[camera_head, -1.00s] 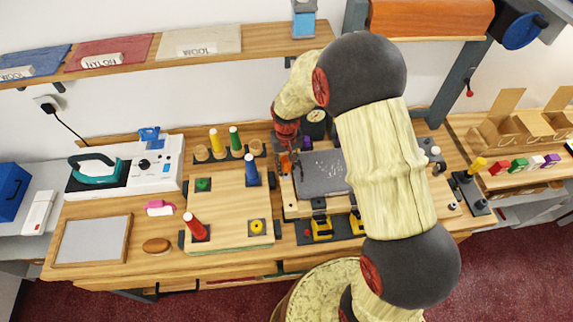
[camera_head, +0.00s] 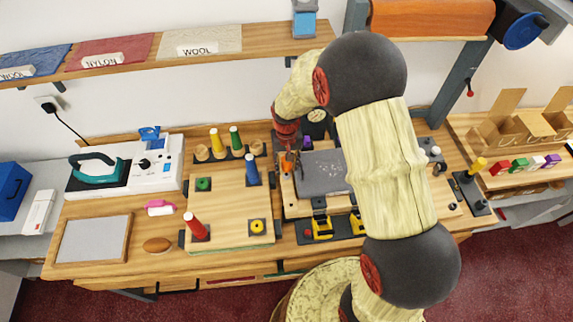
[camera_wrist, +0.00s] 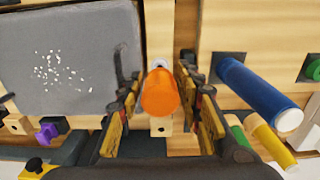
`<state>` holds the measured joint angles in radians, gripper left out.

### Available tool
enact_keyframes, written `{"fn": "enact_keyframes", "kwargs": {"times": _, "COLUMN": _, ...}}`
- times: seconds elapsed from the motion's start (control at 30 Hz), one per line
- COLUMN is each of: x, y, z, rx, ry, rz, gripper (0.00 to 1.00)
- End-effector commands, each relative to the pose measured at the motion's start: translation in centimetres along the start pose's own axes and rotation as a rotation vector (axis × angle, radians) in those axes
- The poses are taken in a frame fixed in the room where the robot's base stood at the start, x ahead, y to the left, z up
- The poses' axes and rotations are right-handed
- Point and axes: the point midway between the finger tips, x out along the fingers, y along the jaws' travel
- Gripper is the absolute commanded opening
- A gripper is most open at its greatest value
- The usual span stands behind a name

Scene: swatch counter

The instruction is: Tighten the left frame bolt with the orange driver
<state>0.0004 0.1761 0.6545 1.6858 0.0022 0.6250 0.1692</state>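The orange driver (camera_wrist: 161,94) is between my gripper's (camera_wrist: 159,78) two fingers in the wrist view, its handle end toward the camera. It also shows under my gripper in the head view (camera_head: 286,164). The fingers flank the handle closely; whether they press on it cannot be told. Beyond the handle, a small pale metal round (camera_wrist: 160,64) shows on the wooden frame strip (camera_wrist: 159,22) beside the grey plate (camera_wrist: 65,60). The driver's shaft and tip are hidden, so contact with the left frame bolt cannot be seen.
A blue peg (camera_wrist: 258,92) stands close by on the board (camera_head: 230,208). Yellow-and-black clamps (camera_head: 322,229) sit along the plate's front. A purple knob (camera_wrist: 47,133) is near the plate. The white iron station (camera_head: 125,165) is at left.

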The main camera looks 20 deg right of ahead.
Motion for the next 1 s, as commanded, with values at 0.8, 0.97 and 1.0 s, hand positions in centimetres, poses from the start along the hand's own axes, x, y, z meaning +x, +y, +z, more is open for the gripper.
{"fn": "enact_keyframes", "kwargs": {"times": 0.8, "x": 0.0, "y": 0.18, "z": -0.14, "rx": -1.014, "ry": -0.001, "rz": 0.0, "gripper": 0.35}}
{"fn": "enact_keyframes", "kwargs": {"times": 0.97, "x": -0.01, "y": 0.21, "z": -0.17, "rx": -1.181, "ry": -0.002, "rz": 0.0, "gripper": 0.35}}
{"fn": "enact_keyframes", "kwargs": {"times": 1.0, "x": -0.01, "y": 0.21, "z": -0.17, "rx": -1.206, "ry": -0.002, "rz": 0.0, "gripper": 0.35}}
